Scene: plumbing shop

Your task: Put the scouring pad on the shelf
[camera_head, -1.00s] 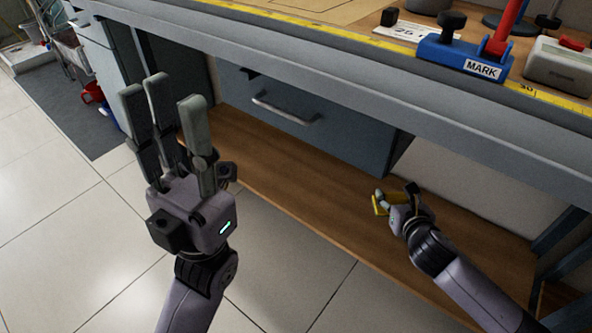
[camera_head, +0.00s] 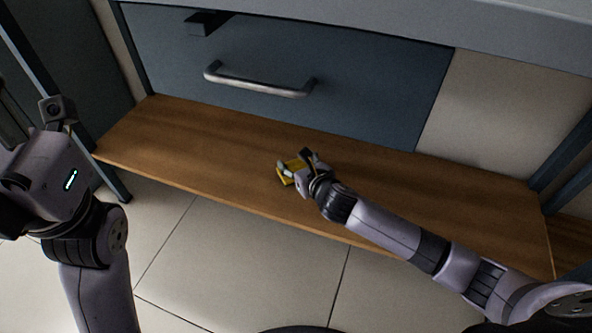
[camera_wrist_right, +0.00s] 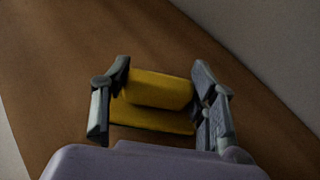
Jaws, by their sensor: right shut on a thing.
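The scouring pad (camera_head: 290,168) is a small yellow block with a darker edge, held in my right gripper (camera_head: 294,172) over the wooden shelf (camera_head: 220,150) under the bench. The right wrist view shows the yellow pad (camera_wrist_right: 152,92) between the two fingers of my right gripper (camera_wrist_right: 158,100), with the brown shelf (camera_wrist_right: 60,70) behind it. I cannot tell whether the pad touches the shelf. My left gripper (camera_head: 20,120) is at the left edge of the head view, its fingers mostly cut off.
A blue-grey drawer (camera_head: 370,95) with a metal handle (camera_head: 258,82) hangs above the back of the shelf. The bench edge (camera_head: 400,25) runs across the top. Metal legs stand at both ends. The shelf is bare on both sides of my right gripper.

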